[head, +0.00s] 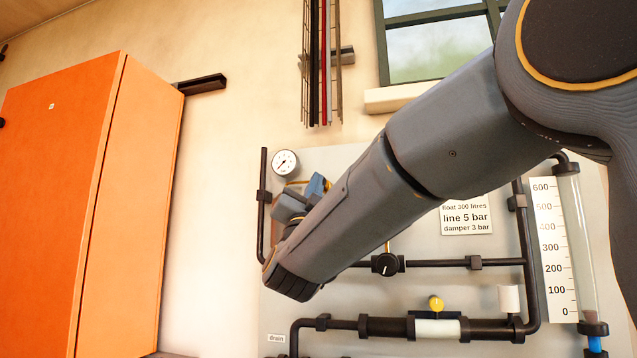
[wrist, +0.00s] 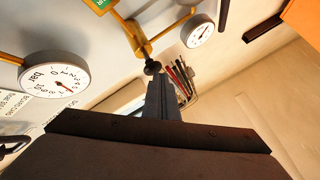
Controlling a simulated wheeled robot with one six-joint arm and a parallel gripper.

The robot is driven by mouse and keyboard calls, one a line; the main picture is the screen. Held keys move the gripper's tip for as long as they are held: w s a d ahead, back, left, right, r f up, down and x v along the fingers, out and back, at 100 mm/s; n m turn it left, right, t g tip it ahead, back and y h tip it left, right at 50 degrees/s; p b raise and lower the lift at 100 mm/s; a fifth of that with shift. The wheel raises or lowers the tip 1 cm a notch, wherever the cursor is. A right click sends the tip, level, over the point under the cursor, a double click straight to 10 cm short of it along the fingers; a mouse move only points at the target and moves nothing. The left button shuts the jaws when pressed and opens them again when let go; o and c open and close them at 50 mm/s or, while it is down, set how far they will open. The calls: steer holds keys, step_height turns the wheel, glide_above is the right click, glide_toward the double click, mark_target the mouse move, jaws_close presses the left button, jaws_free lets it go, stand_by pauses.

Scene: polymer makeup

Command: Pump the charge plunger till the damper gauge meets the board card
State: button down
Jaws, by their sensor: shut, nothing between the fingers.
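My gripper (wrist: 156,82) is shut and empty. In the wrist view its fingertips are at or just below a black knob (wrist: 152,67) under a yellow fitting (wrist: 140,38); this looks like the charge plunger. I cannot tell whether they touch. A round bar gauge (wrist: 55,78) with a red needle is at the left, and a second gauge (wrist: 198,30) is at the upper right. Which is the damper gauge is unclear. In the head view a gauge (head: 285,163) has its needle low left. The board card (head: 467,217) reads float 300 litres, line 5 bar, damper 3 bar.
My arm covers much of the board in the head view. A black dial (head: 386,264), a yellow knob (head: 436,304) and dark pipes are on the board. A sight tube with a litre scale (head: 555,250) stands right. An orange cabinet (head: 60,200) stands left.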

steer(key=shift+w+d+b, duration=0.3)
steer(key=shift+w+b, duration=0.15)
steer(key=shift+w, duration=0.4)
stand_by(0.8)
steer(key=shift+s, duration=0.1)
steer(key=shift+s+a+b, duration=0.35)
steer(key=shift+s+b, duration=0.05)
steer(key=shift+s, duration=0.5)
steer(key=shift+s+a+b, duration=0.3)
steer(key=shift+s+b, duration=0.05)
steer(key=shift+s, duration=0.5)
steer(key=s, duration=0.1)
steer(key=s+a, duration=0.1)
steer(key=s, duration=0.1)
steer(key=s+b, duration=0.1)
steer(key=shift+s+a, duration=0.35)
